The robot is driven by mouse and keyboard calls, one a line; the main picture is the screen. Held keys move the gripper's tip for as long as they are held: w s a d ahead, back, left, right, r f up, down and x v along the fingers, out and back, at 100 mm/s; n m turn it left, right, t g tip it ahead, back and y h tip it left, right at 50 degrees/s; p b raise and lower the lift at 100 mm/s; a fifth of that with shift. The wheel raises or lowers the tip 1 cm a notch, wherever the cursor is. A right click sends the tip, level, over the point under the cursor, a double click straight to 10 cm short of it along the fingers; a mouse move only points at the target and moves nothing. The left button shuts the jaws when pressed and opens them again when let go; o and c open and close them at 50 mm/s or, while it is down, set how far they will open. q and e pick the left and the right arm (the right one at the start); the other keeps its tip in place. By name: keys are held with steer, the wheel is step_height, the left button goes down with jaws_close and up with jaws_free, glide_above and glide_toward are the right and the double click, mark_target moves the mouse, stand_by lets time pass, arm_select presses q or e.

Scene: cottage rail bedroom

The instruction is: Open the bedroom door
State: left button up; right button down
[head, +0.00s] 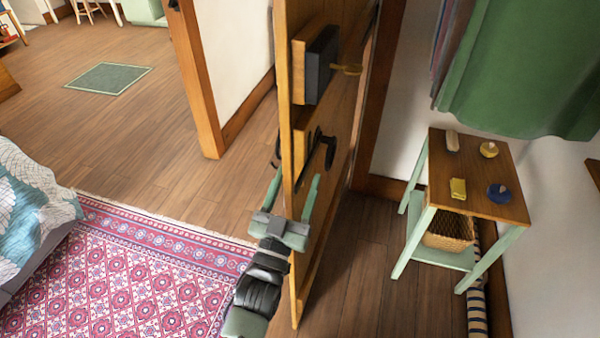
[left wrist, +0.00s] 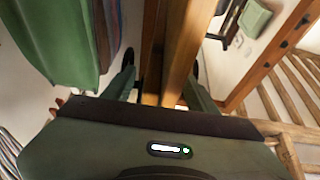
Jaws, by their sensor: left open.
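The wooden bedroom door (head: 341,110) stands ajar, seen nearly edge-on in the head view, with floor visible on both sides. A dark lock box with a brass knob (head: 347,69) sits high on its right face. My left gripper (head: 299,165) is open, its fingers on either side of the door's free edge below the lock box. In the left wrist view the door edge (left wrist: 163,60) runs between the open fingers (left wrist: 161,75); I cannot tell whether they touch it. Dark parts near the right fingertip are hard to tell apart. My right gripper is not in view.
A small side table (head: 483,187) with several small items stands right of the door, below a green curtain (head: 525,75). A pink patterned rug (head: 130,270) and a bed (head: 30,215) are at left. The floor (head: 165,125) beyond the doorway is mostly clear.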

mark_target(288, 207)
arm_select(q)
steer(key=v, duration=0.5)
steer(key=shift+s+b, duration=0.15)
steer(key=shift+b, duration=0.25)
